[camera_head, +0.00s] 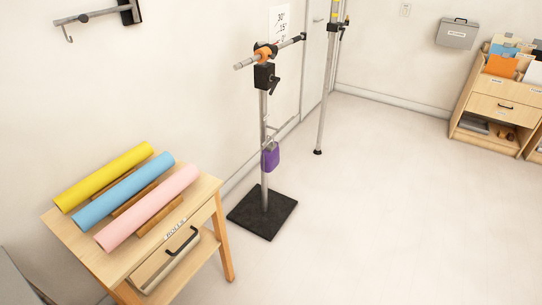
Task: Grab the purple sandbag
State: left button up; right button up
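A small purple sandbag (270,158) hangs on the pole of a metal stand, at about the middle of its height. The stand (264,110) has a black square base (263,213) on the floor and a clamp with a short grey bar (269,54) at its top. The sandbag is clear of the floor. What it hangs by is too small to make out fully. Neither of my grippers is in the head view.
A wooden table (228,243) at the left holds yellow, blue and pink rolls and has a drawer. A second stand (325,95) is near the wall. A wooden cabinet (492,108) stands far right. The floor (390,210) at right is clear.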

aim_at(270, 156)
jog(key=i+l, duration=0.2)
jog(key=l, duration=0.15)
jog(key=i+l+u, duration=0.15)
jog(key=l, duration=0.15)
jog(key=i+l, duration=0.2)
jog(key=l, duration=0.15)
jog(key=i+l+u, duration=0.15)
jog(key=l, duration=0.2)
jog(key=i+l, duration=0.15)
jog(key=l, duration=0.2)
jog(key=i+l+u, duration=0.15)
jog(key=l, duration=0.25)
